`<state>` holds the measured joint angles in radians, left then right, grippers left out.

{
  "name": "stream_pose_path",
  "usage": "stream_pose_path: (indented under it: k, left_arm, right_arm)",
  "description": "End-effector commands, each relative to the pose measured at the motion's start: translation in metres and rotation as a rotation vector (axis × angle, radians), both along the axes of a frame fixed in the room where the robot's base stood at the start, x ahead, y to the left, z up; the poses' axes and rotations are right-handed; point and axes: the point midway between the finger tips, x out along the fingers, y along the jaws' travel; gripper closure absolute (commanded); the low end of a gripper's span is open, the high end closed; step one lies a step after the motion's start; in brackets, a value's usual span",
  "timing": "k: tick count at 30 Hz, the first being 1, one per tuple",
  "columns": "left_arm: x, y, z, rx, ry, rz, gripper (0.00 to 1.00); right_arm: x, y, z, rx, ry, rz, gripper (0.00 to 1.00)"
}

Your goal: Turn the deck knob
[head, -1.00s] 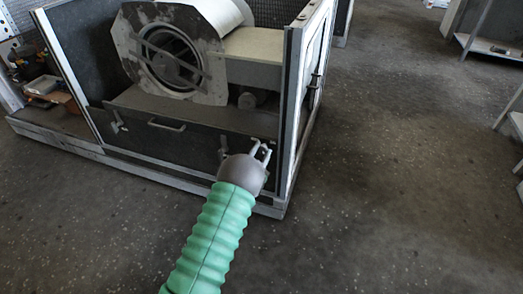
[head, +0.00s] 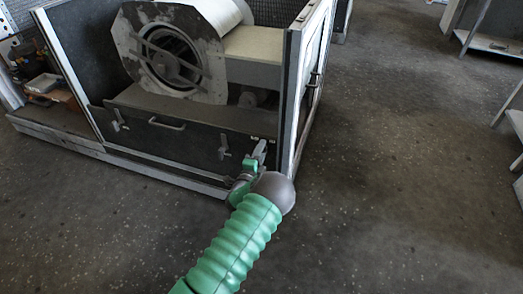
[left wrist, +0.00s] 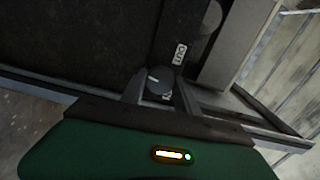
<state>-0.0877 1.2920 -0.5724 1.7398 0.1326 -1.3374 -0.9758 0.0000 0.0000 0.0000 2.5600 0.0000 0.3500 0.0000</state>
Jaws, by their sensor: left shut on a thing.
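The deck knob (left wrist: 158,80) is a small dark round knob with a pale pointer line, seen in the left wrist view beside a white-marked label (left wrist: 180,52). My left gripper (left wrist: 158,92) has one finger on each side of it and is shut on it. In the head view my left gripper (head: 261,150) is at the right end of the housing's dark front panel (head: 180,146), near the corner post. There the knob is hidden or too small to make out. My right gripper is not in view.
The blower (head: 172,55) sits inside the open housing behind the panel. The panel has a handle (head: 166,125) and latches (head: 223,147). A grey corner post (head: 290,95) stands close right of my gripper. The floor (head: 390,170) to the right is clear up to the shelving (head: 492,48).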

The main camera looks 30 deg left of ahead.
Motion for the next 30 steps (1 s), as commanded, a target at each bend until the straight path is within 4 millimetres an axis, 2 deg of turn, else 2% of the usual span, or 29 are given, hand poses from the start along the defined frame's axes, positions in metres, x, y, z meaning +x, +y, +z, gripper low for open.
stream_pose_path:
  k: [10,26,27,30]
  left_arm:
    - [-0.0003,-0.0036,-0.0058,0.133,0.043,-0.007,1.00]
    - [-0.0002,-0.0047,-0.0071,0.153,0.050,-0.009,1.00]
    - [0.0000,-0.0049,-0.0071,0.153,0.050,-0.010,0.59]
    - [0.0000,-0.0041,-0.0060,0.153,0.048,-0.007,0.46]
  right_arm:
    - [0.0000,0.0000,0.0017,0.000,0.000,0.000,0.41]
    - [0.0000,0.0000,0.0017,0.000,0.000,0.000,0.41]
    - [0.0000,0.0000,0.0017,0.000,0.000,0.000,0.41]
    - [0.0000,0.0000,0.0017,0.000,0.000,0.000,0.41]
